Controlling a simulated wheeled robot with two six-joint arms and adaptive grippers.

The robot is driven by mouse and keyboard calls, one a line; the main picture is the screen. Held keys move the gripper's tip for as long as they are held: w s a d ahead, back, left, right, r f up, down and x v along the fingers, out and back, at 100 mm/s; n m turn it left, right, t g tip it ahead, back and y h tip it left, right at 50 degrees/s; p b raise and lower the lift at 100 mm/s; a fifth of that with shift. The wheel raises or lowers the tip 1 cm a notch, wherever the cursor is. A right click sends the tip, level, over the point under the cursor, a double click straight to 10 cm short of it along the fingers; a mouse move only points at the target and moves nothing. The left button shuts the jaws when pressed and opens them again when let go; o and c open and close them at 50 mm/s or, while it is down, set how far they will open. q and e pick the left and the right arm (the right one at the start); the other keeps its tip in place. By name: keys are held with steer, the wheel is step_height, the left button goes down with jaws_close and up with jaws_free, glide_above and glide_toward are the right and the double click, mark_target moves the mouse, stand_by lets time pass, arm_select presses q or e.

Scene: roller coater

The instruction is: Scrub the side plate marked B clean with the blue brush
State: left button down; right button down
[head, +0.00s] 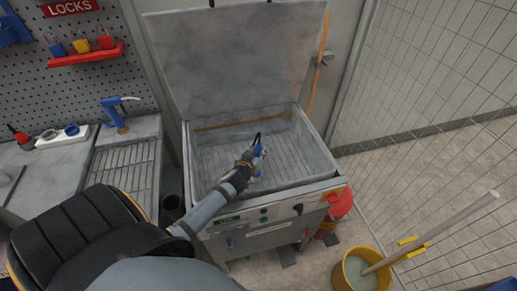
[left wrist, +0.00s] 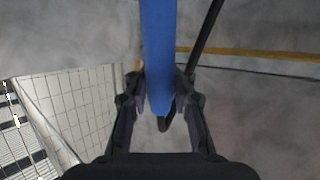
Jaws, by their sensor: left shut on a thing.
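My left gripper (head: 257,152) reaches over the open grey metal basin (head: 310,183). It is shut on a blue bar-like thing, which I take to be the blue brush (head: 260,149). In the left wrist view the blue brush (left wrist: 158,50) stands between the two fingers of my left gripper (left wrist: 160,115). A thin black hose or cord (left wrist: 206,40) runs beside it. A small pale blue patch shows under the gripper, too small to make out. I cannot make out a side plate marked B or any letter. My right gripper is not in view.
The basin's raised lid (head: 235,55) stands behind it. A yellow bucket (head: 345,272) with a mop handle (head: 440,228) and a red container (head: 342,203) stand at right. A wire mesh fence (head: 440,110) closes the right side. A bench with a drain rack (head: 122,175) is at left.

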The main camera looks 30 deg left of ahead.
arm_select(q)
steer(key=shift+s+a, duration=0.3)
steer(key=w+a, duration=0.3)
steer(key=a, duration=0.1)
steer(key=shift+w+a+f, duration=0.1)
steer(key=shift+w+a, duration=0.25)
steer(key=shift+d, duration=0.1)
steer(key=shift+s+d, duration=0.95)
steer(key=shift+d, duration=0.25)
steer(key=shift+s+d, duration=0.95)
steer(key=shift+d, duration=0.2)
